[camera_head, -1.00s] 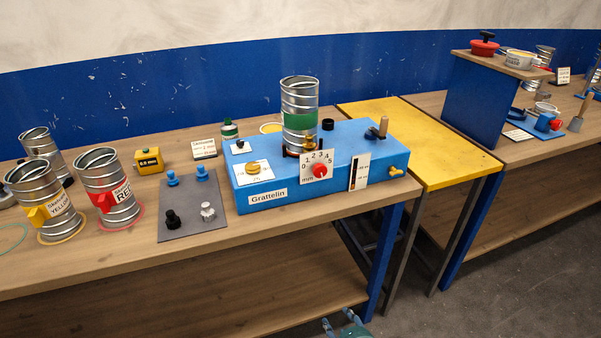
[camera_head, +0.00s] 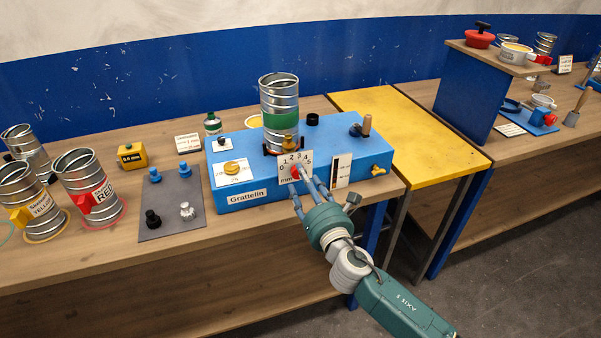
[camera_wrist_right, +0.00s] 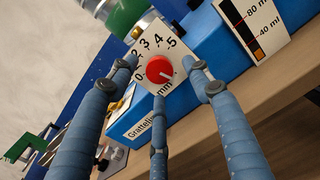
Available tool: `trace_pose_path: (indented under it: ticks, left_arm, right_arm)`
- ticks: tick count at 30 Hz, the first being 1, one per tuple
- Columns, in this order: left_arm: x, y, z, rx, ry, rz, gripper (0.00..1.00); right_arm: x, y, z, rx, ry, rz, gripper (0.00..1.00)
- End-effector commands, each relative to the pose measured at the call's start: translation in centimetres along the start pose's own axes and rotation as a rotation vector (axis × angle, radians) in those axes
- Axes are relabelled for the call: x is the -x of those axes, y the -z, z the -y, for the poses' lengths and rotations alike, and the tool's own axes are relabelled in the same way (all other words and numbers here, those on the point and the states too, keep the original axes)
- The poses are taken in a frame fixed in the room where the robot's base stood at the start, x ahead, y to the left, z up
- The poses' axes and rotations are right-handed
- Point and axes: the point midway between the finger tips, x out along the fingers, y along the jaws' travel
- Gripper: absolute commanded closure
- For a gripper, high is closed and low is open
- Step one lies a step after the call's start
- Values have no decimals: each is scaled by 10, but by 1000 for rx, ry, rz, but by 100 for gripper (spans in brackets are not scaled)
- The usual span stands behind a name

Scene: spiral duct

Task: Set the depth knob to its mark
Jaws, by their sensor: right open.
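The red depth knob (camera_wrist_right: 159,69) sits on a white dial plate (camera_head: 294,160) on the front of the blue Grattelin box (camera_head: 235,200). The plate shows numbers from 0 to 5 and "mm". In the right wrist view a white line on the knob points to the lower right, away from the numbers. My right gripper (camera_wrist_right: 163,72) is open, its three blue fingers spread around the knob with visible gaps. In the head view the right gripper (camera_head: 302,181) partly hides the knob. My left gripper is not in view.
A metal can with a green band (camera_head: 280,115) stands on the box. Right of the dial are a level gauge (camera_head: 340,171) and a yellow tap (camera_head: 378,169). A grey mat with small knobs (camera_head: 174,212) lies left of the box. The yellow table (camera_head: 390,125) is clear.

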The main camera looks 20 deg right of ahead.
Motion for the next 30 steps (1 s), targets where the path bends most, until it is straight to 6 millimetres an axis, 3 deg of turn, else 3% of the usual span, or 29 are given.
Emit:
trace_pose_path:
  ticks: [7, 17, 24, 30]
  left_arm:
    - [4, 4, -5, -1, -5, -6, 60]
    - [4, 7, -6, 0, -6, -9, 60]
    - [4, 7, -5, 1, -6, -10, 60]
    - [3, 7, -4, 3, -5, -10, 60]
  right_arm:
    - [-28, 0, 0, -1, -1, -1, 51]
    - [-32, 1, 0, -2, -1, -1, 51]
    - [-32, 0, 0, -2, -1, 0, 96]
    - [-32, 0, 0, -7, -1, 1, 96]
